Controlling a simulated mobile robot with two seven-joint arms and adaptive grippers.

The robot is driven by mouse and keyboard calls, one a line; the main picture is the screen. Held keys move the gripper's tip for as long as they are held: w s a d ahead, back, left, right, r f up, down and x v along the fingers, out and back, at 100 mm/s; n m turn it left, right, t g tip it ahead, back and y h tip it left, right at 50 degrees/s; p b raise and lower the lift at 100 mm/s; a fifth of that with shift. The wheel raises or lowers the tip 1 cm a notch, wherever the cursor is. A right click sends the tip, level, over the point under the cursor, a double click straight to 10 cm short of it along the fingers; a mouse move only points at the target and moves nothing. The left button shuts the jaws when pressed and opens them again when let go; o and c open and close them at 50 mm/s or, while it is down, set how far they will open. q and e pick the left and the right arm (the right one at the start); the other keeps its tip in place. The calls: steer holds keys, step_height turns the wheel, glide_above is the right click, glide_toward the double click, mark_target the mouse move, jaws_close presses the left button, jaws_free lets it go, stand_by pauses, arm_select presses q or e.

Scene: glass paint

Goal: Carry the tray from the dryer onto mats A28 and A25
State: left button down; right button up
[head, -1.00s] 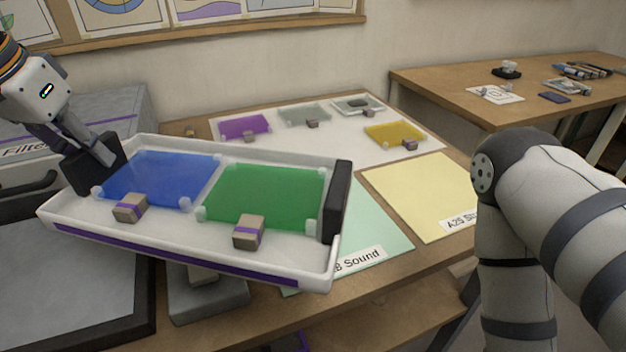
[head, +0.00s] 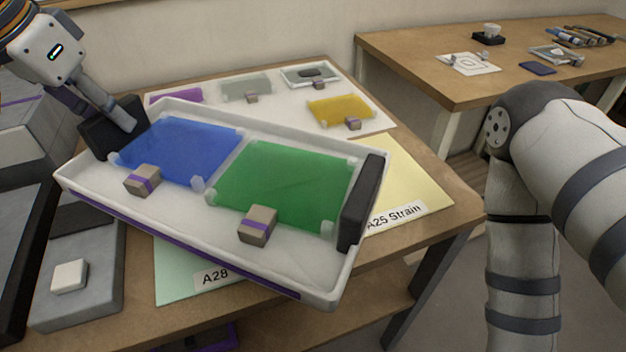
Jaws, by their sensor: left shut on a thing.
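The white tray (head: 190,228) with a purple front stripe carries a blue glass pane (head: 178,150), a green glass pane (head: 285,185) and two small grey blocks with purple bands. My left gripper (head: 118,135) is shut on the tray's black left handle and holds the tray above the table. The black right handle (head: 361,203) is free in view. The green mat A28 (head: 178,278) lies under the tray, mostly hidden. The yellow mat A25 (head: 420,188) shows behind and right of the tray. My right arm is at the right; its gripper is out of view.
A white sheet (head: 290,115) with purple, grey and yellow panes lies at the back of the table. A grey device with a pale button (head: 70,276) is at the lower left. A second table (head: 405,62) with tools stands at the back right.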

arm_select(q)
steer(key=shift+d+r, duration=0.1)
steer(key=shift+w+d+f, duration=0.1)
steer(key=shift+w+f, duration=0.1)
steer(key=shift+w, duration=0.05)
steer(key=w+d+f, duration=0.2)
steer(key=w, duration=0.1)
steer(key=w+d+f, duration=0.1)
steer(key=w+d, duration=0.1)
steer(key=shift+w+d+f+b, duration=0.1)
steer(key=shift+w+f+b, duration=0.1)
steer(key=shift+f+b, duration=0.1)
steer(key=x, duration=0.3)
steer(key=w+d+b+x, duration=0.1)
steer(key=x, duration=0.3)
steer(key=d+r+x, duration=0.1)
steer(key=x, duration=0.2)
steer(key=shift+w+f+b, duration=0.25)
steer(key=shift+w+b, duration=0.05)
steer(key=shift+f, duration=0.1)
arm_select(e)
steer(key=shift+g, duration=0.6)
steer(key=s+f, duration=0.2)
steer(key=s, duration=0.1)
steer(key=shift+f, duration=0.4)
arm_select(q)
steer(key=shift+f, duration=0.1)
